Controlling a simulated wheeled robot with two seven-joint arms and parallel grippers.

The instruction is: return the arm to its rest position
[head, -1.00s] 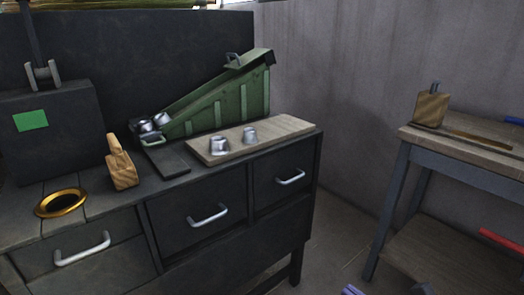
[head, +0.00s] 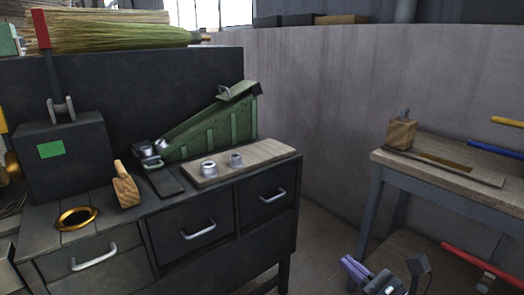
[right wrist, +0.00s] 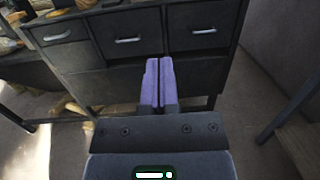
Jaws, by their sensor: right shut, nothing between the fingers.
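My right gripper (head: 354,268) is low at the bottom of the head view, in the gap between the dark drawer cabinet (head: 225,262) and the wooden side table (head: 450,160). Its purple fingers are together with nothing between them. In the right wrist view the shut fingers (right wrist: 159,80) point toward the cabinet's front, below the drawers (right wrist: 197,25), and appear apart from it. My left gripper is in neither view.
On the cabinet are a green ramp (head: 215,128), a board (head: 262,154) with two metal cups, a wooden block (head: 125,188), a gold ring (head: 76,217) and a dark box (head: 62,160) with a lever. A broom (head: 110,32) lies behind. Floor between cabinet and table looks clear.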

